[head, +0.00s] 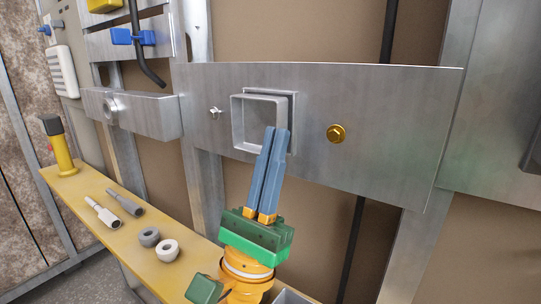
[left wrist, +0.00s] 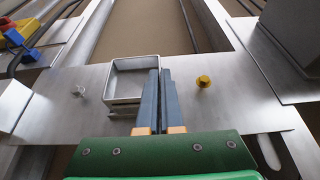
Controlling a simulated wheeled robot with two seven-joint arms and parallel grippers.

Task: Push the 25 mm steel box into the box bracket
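The steel box (head: 238,122) is a square, open-fronted grey frame at the middle of the metal panel, standing out from it. It also shows in the left wrist view (left wrist: 116,80). Behind it, a thin square rim that looks like the box bracket (head: 293,110) shows at the upper right. How deep the box sits in it is hard to tell. My left gripper (head: 276,130) has its long blue fingers close together at the box's right wall, which appears to lie between the tips. The fingers hide the lower right corner. My right gripper is not in view.
The panel (head: 390,130) carries a brass hex bolt (head: 336,133) right of the box and a small silver fitting (head: 216,113) left of it. A yellow shelf (head: 130,240) below holds grey fittings, rings (head: 167,250) and a yellow cylinder (head: 59,148). A dark pipe runs behind the panel.

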